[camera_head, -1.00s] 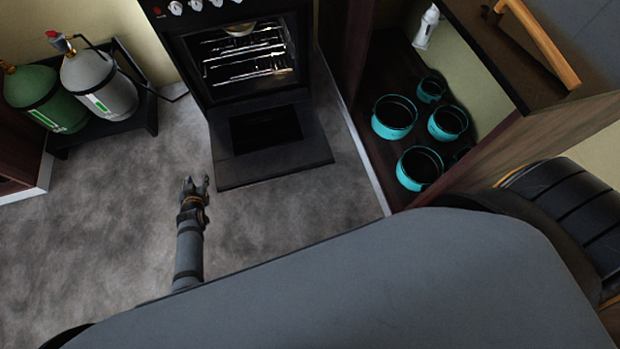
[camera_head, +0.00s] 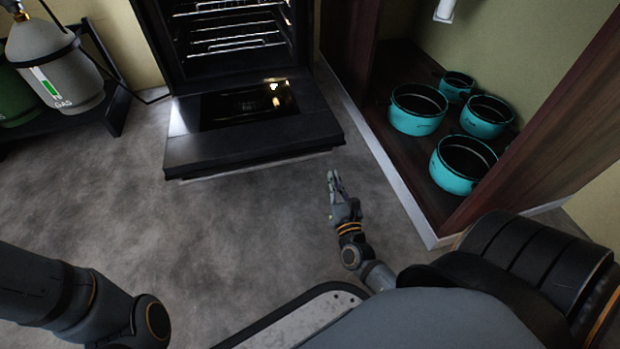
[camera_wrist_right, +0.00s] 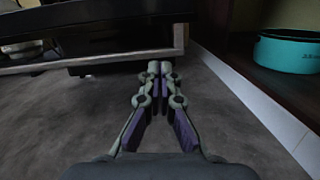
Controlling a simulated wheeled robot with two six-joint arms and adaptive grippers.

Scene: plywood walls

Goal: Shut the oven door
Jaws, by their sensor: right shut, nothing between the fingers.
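The oven door (camera_head: 245,140) hangs wide open, folded down low over the floor, below the open oven cavity (camera_head: 230,38) with its wire racks. In the right wrist view the door's front edge (camera_wrist_right: 95,55) crosses the upper left. My right gripper (camera_head: 333,182) is shut and empty, low in front of the door's right front corner. In the right wrist view its fingertips (camera_wrist_right: 160,70) appear just below the door's right end; I cannot tell whether they touch it. My left arm shows at the lower left of the head view, but its gripper is out of frame.
An open cabinet (camera_head: 405,190) with several turquoise pots (camera_head: 417,110) stands close on the right, with a pale base edge along the floor. A grey gas cylinder (camera_head: 55,65) stands on a dark rack at the left. The grey floor (camera_head: 120,210) before the oven is clear.

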